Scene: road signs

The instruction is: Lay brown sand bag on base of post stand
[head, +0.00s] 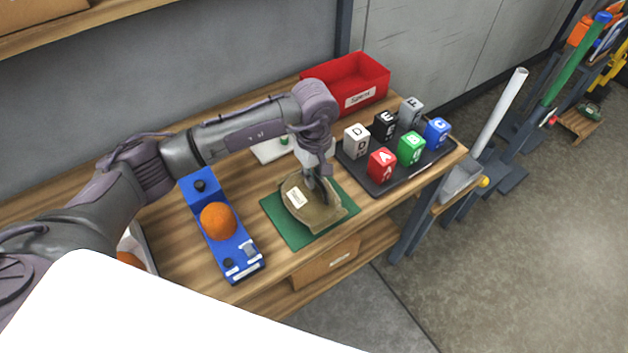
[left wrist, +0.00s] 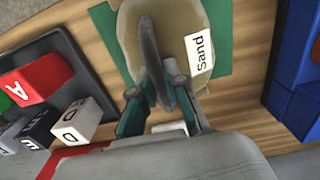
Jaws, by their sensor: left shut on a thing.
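The brown sand bag (head: 317,211) lies on a green mat (head: 277,211) on the wooden bench. It has a white label, which reads "Sand" in the left wrist view, where the bag (left wrist: 185,25) is below my fingers. My left gripper (head: 319,190) comes down on the bag from above and is shut on it. In the left wrist view the left gripper (left wrist: 158,75) hides part of the bag. A white post (head: 500,110) stands tilted beyond the bench's right end, by a grey base (head: 462,182). I cannot tell whether this is the post stand. My right gripper is out of view.
A black tray (head: 352,166) with several lettered blocks is right of the mat. A red bin (head: 345,82) stands behind. A blue holder (head: 240,249) with an orange ball (head: 218,221) is to the left.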

